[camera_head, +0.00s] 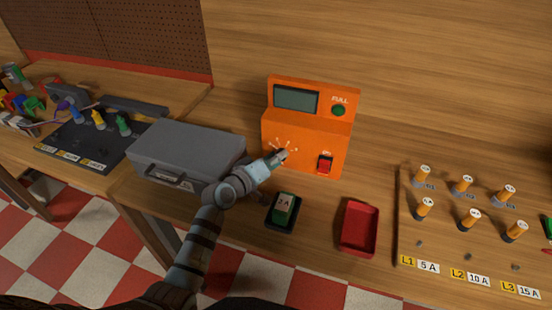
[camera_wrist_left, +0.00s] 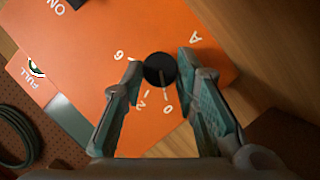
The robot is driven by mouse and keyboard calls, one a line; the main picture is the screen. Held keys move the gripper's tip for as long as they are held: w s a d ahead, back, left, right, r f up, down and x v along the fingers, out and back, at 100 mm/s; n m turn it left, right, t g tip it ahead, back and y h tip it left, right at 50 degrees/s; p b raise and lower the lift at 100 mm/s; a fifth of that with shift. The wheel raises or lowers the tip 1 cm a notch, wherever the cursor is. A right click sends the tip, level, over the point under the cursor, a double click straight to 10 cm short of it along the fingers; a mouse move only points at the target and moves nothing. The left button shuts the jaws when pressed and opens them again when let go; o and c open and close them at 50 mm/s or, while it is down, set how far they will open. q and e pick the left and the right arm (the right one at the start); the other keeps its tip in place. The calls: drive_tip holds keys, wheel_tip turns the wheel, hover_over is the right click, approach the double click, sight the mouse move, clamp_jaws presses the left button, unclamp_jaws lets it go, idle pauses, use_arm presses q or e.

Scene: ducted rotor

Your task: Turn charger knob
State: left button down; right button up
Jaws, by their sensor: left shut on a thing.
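The orange charger (camera_head: 312,92) stands on the bench against the wooden wall. It has a grey display (camera_head: 296,99), a green round light marked FULL (camera_head: 338,110) and a red ON switch (camera_head: 325,165). My left gripper (camera_head: 280,157) is at the lower left of its front and hides the knob in the head view. In the left wrist view the round black knob (camera_wrist_left: 160,69) is between the fingers of my left gripper (camera_wrist_left: 161,66), which is shut on it. The knob's pale pointer line faces roughly the 0 mark. My right gripper is not in view.
A grey case (camera_head: 190,150) lies left of the charger. A green block marked 2A (camera_head: 284,206) sits in a dark tray in front. A red tray (camera_head: 360,228) is right of it.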

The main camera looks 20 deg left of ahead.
use_arm(q)
drive_tip(key=m+y+p, duration=0.1)
drive_tip(key=p, duration=0.1)
drive_tip(key=m+p, duration=0.1)
drive_tip(key=p, duration=0.1)
drive_tip(key=shift+d+r+m+y, duration=0.15)
drive_tip(key=shift+r+m+y, duration=0.15)
drive_tip(key=shift+m+y, duration=0.1)
drive_tip(key=shift+d+m+y+p, duration=0.1)
drive_tip(key=shift+m+y+p, duration=0.4)
drive_tip(key=shift+m+p, duration=0.3)
drive_tip(key=shift+f+m+g+y+p, duration=0.1)
drive_tip(key=shift+m+g+y+p, duration=0.3)
drive_tip(key=shift+p, duration=0.35)
drive_tip(key=c, duration=1.2)
unclamp_jaws()
drive_tip(key=shift+c, duration=0.2)
